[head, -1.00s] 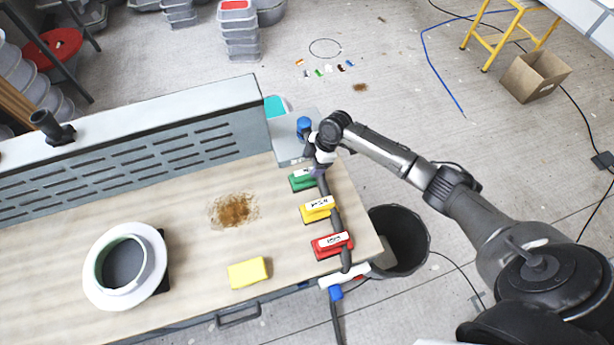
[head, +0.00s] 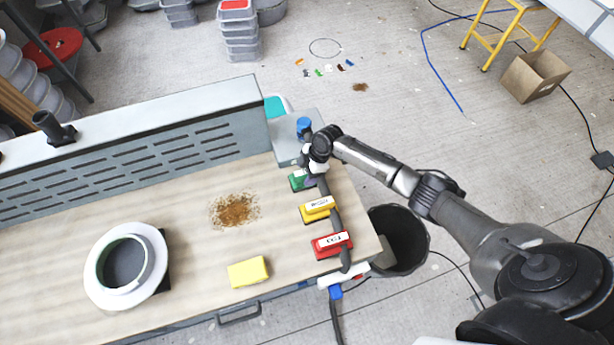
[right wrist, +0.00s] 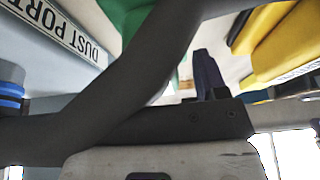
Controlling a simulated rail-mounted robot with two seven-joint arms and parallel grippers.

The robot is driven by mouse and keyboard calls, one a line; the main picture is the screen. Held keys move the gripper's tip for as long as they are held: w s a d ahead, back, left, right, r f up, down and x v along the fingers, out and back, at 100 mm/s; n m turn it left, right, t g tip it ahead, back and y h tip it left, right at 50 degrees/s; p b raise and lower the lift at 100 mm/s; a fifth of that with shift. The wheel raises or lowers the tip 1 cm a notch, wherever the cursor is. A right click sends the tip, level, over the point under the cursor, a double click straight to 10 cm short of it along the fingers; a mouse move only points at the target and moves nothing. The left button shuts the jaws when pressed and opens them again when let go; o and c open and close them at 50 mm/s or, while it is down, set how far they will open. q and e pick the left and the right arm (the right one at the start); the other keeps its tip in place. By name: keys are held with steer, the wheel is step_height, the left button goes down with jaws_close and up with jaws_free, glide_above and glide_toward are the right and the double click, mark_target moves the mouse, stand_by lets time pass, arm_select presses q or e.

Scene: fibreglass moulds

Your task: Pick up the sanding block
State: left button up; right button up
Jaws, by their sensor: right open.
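Three labelled hand blocks lie in a row along the bench's right side: a green block (head: 297,181), a yellow block (head: 318,208) and a red block (head: 332,244). Their small labels cannot be read. My right gripper (head: 314,174) is open, low over the green block, and hides part of it. The right wrist view shows one dark finger (right wrist: 206,75), part of the green block (right wrist: 122,14) and the yellow block (right wrist: 272,45). Contact cannot be told. A plain yellow block (head: 248,272) lies apart near the front edge. My left gripper is not in view.
A dark hose (head: 345,258) runs beside the labelled blocks and crosses the right wrist view (right wrist: 150,75). A grey box (head: 285,147) stands behind them. A black bin (head: 408,240) stands right of the bench. A white ring mould (head: 95,290) lies at left.

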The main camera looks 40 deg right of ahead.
mark_target(305, 173)
steer(key=shift+f, duration=0.25)
steer(key=shift+c, duration=0.4)
steer(key=c, duration=1)
steer(key=shift+r, duration=0.1)
steer(key=shift+r, duration=0.5)
steer(key=v, duration=0.4)
steer(key=shift+s+a+r, duration=0.15)
steer(key=shift+a, duration=0.2)
steer(key=s+d+r, duration=0.5)
steer(key=s+r, duration=0.1)
steer(key=s, duration=0.3)
steer(key=shift+d+r+b, duration=0.2)
steer(key=shift+d+b, duration=0.15)
steer(key=shift+b, duration=0.05)
